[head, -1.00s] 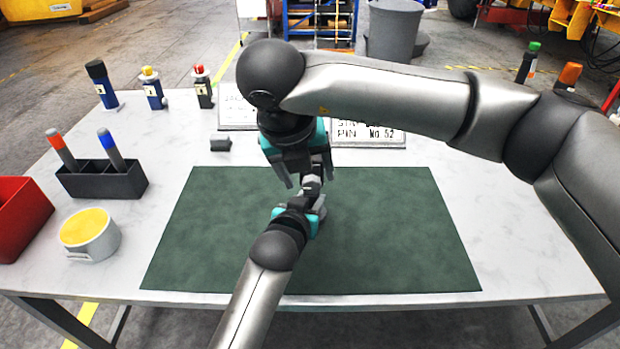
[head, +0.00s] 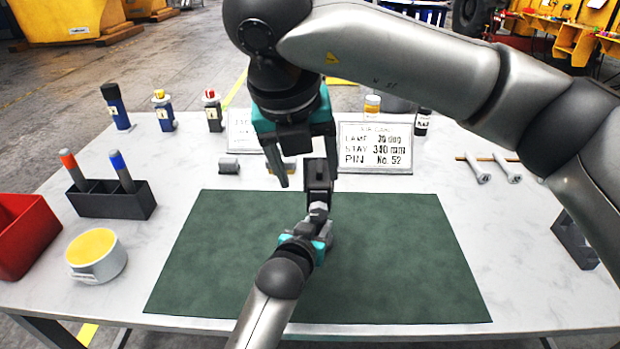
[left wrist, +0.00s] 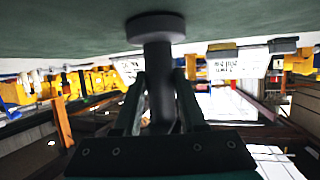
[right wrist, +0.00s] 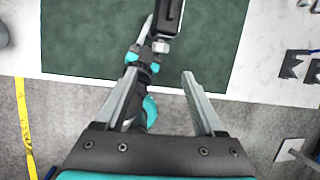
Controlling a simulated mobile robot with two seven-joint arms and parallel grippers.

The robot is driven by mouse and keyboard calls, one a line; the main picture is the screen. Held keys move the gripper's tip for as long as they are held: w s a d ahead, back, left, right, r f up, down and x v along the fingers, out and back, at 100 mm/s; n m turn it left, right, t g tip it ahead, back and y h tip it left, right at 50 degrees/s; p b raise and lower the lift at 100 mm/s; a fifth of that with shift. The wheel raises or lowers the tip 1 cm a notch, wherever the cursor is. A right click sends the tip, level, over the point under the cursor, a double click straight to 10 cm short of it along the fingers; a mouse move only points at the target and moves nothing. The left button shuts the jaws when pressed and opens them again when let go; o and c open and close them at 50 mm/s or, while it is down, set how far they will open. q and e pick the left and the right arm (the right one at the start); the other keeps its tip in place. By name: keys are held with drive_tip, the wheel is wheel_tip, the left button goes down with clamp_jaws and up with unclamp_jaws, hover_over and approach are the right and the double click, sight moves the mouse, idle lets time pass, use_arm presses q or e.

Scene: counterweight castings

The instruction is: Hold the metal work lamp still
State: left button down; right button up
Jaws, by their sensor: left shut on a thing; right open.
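The metal work lamp (head: 318,176) stands on the green mat (head: 400,260), with a dark upper part and a grey joint below it. My left gripper (head: 314,240) is shut on its stem low down. In the left wrist view the fingers (left wrist: 160,90) flank the dark stem (left wrist: 158,70), and the round base (left wrist: 155,26) rests on the mat. My right gripper (head: 306,175) is open and empty, its fingers apart around the lamp's upper part in the head view. In the right wrist view the lamp (right wrist: 167,18) lies beyond the open fingers (right wrist: 158,82), apart from them.
A sign card (head: 375,150) stands behind the mat, with small blocks beside it. On the left are a black marker holder (head: 112,200), a yellow-topped tin (head: 96,255) and a red bin (head: 25,235). The mat is otherwise clear.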

sight(322, 205)
drive_tip(key=w+d+m+g+y, duration=0.2)
drive_tip(key=w+d+g+y, duration=0.1)
drive_tip(key=w+d+y, duration=0.25)
drive_tip(key=x, duration=0.3)
drive_tip(key=s+x, duration=0.1)
drive_tip(key=x, duration=0.7)
drive_tip(key=shift+s+d+f, duration=0.15)
drive_tip(key=shift+d+f, duration=0.15)
drive_tip(key=shift+f, duration=0.05)
clamp_jaws()
